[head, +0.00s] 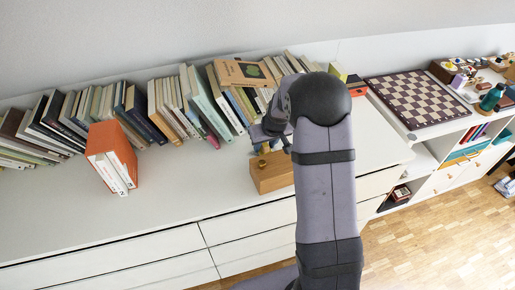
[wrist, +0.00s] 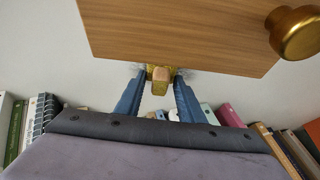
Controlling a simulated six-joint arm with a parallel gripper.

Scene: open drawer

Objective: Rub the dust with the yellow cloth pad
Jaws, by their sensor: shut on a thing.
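The yellow cloth pad (wrist: 158,69) shows in the wrist view, with a small wooden grip (wrist: 160,76) on it. My gripper (wrist: 158,82) is shut on this grip, its two blue fingers on either side. Grey, fuzzy dust (wrist: 185,73) shows on both sides of the pad, close to the edge of a wooden box; the pad hides part of it. I cannot tell whether the pad presses on the surface. In the head view my gripper (head: 272,141) is low behind the box, mostly hidden by my arm; I cannot make out the dust there.
The wooden box (head: 271,174) stands on the white cabinet top (head: 190,190), with a brass knob (wrist: 297,32) close to my gripper. A long row of books (head: 185,105) lines the wall behind. An orange book box (head: 111,157) stands left. The front left cabinet top is clear.

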